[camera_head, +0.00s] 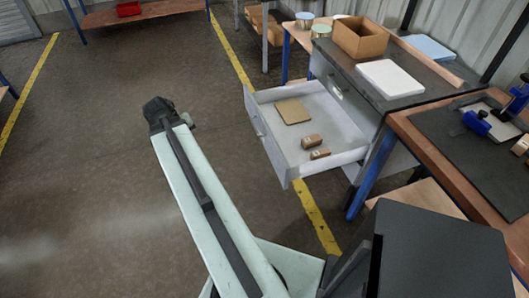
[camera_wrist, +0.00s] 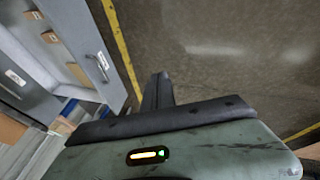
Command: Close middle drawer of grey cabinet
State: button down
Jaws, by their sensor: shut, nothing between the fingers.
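The grey cabinet (camera_head: 347,78) stands at the right of the head view, with a dark top. One of its drawers (camera_head: 332,112) is pulled far out to the left, below a shut front with a handle.
An open cardboard box (camera_head: 360,38) and a white slab (camera_head: 390,78) sit on the cabinet top. A workbench with a blue tool (camera_head: 477,122) stands at the right. Yellow floor lines (camera_head: 318,219) run past the drawer. The floor at left is clear.

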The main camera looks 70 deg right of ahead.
jog(key=s+d+f+m+g+h+b, duration=0.1)
jog(key=s+d+f+m+b, duration=0.15)
jog(key=s+d, duration=0.55)
jog(key=s+d+f+m+g+h+b, duration=0.1)
jog(key=s+d+f+b, duration=0.25)
jog(key=s+d, duration=0.45)
jog(key=b, duration=0.7)
send_near(268, 136)
jog(key=w+a+f+x, duration=0.1)
jog(key=x, duration=0.4)
jog(key=shift+s+d+r, duration=0.25)
jog(key=shift+s+d, duration=0.15)
jog(key=shift+s, duration=0.05)
jog(key=shift+d, duration=0.15)
